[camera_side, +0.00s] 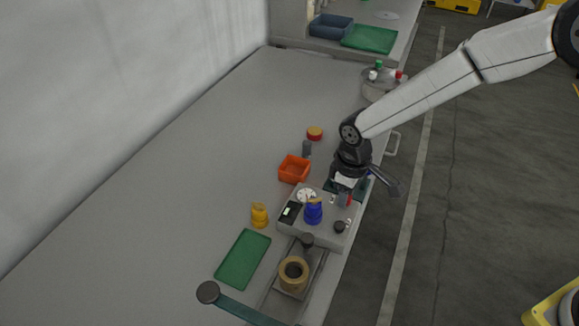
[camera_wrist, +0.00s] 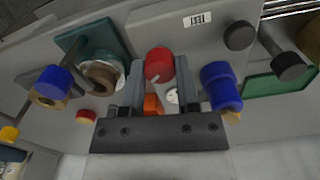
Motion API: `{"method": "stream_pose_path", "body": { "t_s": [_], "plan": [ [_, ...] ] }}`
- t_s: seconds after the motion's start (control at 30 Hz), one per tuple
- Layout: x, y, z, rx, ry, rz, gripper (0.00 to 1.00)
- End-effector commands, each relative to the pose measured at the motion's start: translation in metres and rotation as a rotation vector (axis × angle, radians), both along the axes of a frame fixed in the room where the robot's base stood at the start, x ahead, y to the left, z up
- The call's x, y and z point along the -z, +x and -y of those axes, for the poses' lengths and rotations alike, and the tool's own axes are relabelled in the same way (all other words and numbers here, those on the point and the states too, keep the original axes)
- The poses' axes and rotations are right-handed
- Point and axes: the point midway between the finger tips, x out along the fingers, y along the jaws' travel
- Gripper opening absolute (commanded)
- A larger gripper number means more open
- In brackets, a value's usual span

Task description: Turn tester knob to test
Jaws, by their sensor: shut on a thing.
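The tester is a grey box (camera_side: 322,229) with a white dial (camera_side: 306,195), a small display and a black knob (camera_side: 339,227). Its red knob (camera_wrist: 159,65) has a pale pointer mark and sits between my fingers in the wrist view. My gripper (camera_wrist: 160,86) is shut on this red knob, one finger on each side. In the side view my gripper (camera_side: 345,194) comes down onto the tester's right part and partly hides the red knob (camera_side: 348,200).
A blue and brass part (camera_side: 313,210) stands on the tester, close beside my gripper. An orange bin (camera_side: 294,169), a yellow part (camera_side: 259,215) and a green tray (camera_side: 243,258) are nearby. A brass ring (camera_side: 293,273) is in front. The bench is clear at far left.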

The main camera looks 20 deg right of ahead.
Motion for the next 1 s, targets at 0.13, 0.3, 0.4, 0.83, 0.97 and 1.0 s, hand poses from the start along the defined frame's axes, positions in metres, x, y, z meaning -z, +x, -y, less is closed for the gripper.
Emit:
{"method": "stream_pose_path", "body": {
  "t_s": [0.13, 0.3, 0.4, 0.83, 0.97, 1.0],
  "plan": [
    [-0.0004, 0.0002, 0.0000, 0.140, 0.001, 0.001, 0.00],
    [-0.0004, 0.0003, -0.0001, 0.301, 0.001, 0.001, 0.00],
    [-0.0004, 0.0003, -0.0001, 0.389, 0.001, 0.001, 0.00],
    [-0.0004, 0.0003, -0.0001, 0.631, 0.001, 0.001, 0.00],
    [-0.0005, 0.0003, -0.0001, 0.653, 0.001, 0.001, 0.00],
    [-0.0005, 0.0003, -0.0001, 0.657, 0.001, 0.001, 0.00]
  ]
}}
